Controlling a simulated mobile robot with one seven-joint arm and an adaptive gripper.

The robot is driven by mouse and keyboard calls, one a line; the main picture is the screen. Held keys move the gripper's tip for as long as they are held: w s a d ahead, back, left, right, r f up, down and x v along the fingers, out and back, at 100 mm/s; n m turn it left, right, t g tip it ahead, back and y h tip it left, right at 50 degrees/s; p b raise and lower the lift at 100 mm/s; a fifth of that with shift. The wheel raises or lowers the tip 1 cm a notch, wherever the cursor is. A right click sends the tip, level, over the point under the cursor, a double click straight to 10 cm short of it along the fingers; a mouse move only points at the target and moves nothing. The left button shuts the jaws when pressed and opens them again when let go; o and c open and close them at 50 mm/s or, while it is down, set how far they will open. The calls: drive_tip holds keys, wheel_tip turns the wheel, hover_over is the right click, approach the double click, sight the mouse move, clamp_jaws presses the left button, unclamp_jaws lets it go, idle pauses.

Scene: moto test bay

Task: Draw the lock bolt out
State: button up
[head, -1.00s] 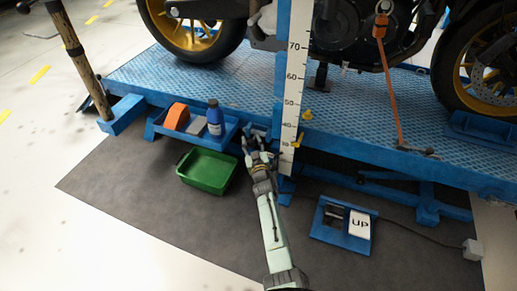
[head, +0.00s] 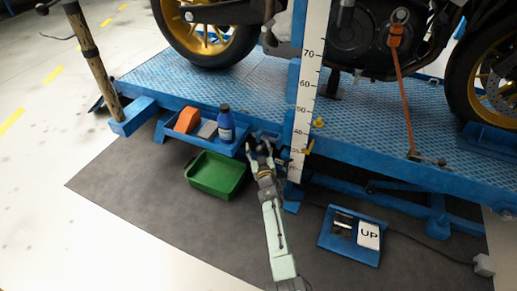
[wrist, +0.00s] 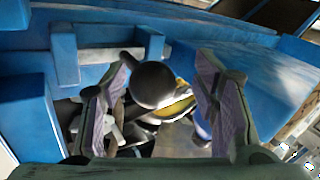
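A dark round knob (wrist: 153,85), which looks like the end of the lock bolt, sits between my fingers in the wrist view. My gripper (wrist: 160,100) is open around it, with a gap at each side. A shiny metal part and a yellow band (wrist: 175,105) show behind the knob; how the bolt's shaft runs is hidden. In the head view my gripper (head: 262,151) is at the front edge of the blue lift (head: 265,95), just left of the white height scale (head: 306,90). The knob is too small to make out there.
A blue tray (head: 172,138) with a blue bottle (head: 226,124) and an orange item (head: 187,120) hangs left of my gripper. A green bin (head: 217,190) stands below it. A blue pedal box marked UP (head: 340,245) lies right. A motorcycle stands on the lift.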

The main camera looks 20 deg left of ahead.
drive_tip(key=shift+r, duration=0.15)
drive_tip(key=shift+r, duration=0.35)
wheel_tip(320, 180, up, 8)
drive_tip(key=shift+r, duration=0.6)
